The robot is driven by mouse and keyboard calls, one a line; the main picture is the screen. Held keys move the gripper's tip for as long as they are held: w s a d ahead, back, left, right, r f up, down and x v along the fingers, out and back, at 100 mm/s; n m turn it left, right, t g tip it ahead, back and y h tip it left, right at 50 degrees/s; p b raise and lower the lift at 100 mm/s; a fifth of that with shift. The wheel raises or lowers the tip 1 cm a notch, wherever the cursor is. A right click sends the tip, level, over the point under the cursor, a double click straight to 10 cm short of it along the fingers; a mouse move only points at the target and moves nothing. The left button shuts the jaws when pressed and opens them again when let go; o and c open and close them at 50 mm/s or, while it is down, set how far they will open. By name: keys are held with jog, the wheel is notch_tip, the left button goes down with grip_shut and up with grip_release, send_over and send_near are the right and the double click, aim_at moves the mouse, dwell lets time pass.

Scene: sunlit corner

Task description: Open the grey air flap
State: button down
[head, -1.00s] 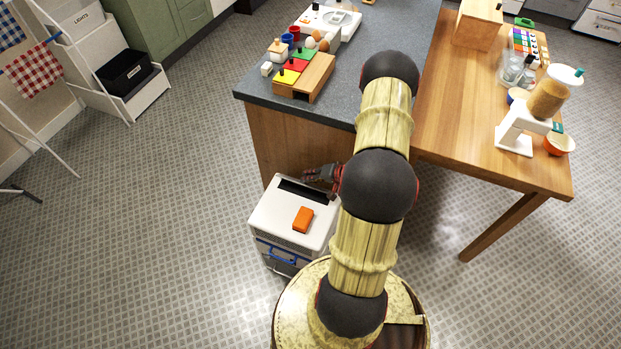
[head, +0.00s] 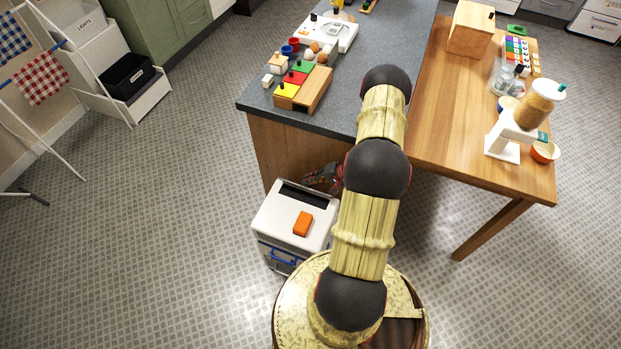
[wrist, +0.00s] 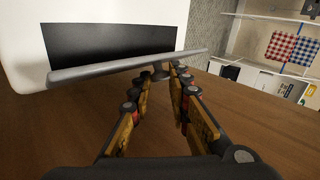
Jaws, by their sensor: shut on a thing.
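The white box-shaped unit (head: 270,222) stands on the floor against the wooden counter side, with a long dark opening (head: 303,195) in its top. In the wrist view, the grey air flap (wrist: 100,71) shows nearly edge-on as a thin bar, standing away from the dark opening (wrist: 110,42). A small stem (wrist: 158,72) sticks out of the flap. My gripper (wrist: 158,80) is shut on this stem. In the head view my gripper (head: 322,178) is at the back right of the opening, partly hidden by my arm.
An orange block (head: 303,223) lies on top of the unit. The grey-topped counter (head: 345,100) rises just behind my gripper. A wooden table (head: 470,150) with a blender-like appliance (head: 535,108) stands to the right.

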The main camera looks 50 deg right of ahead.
jog(key=shift+d, duration=0.15)
jog(key=c, duration=1.7)
grip_release()
jog(key=shift+o, duration=0.2)
jog(key=v, duration=1.2)
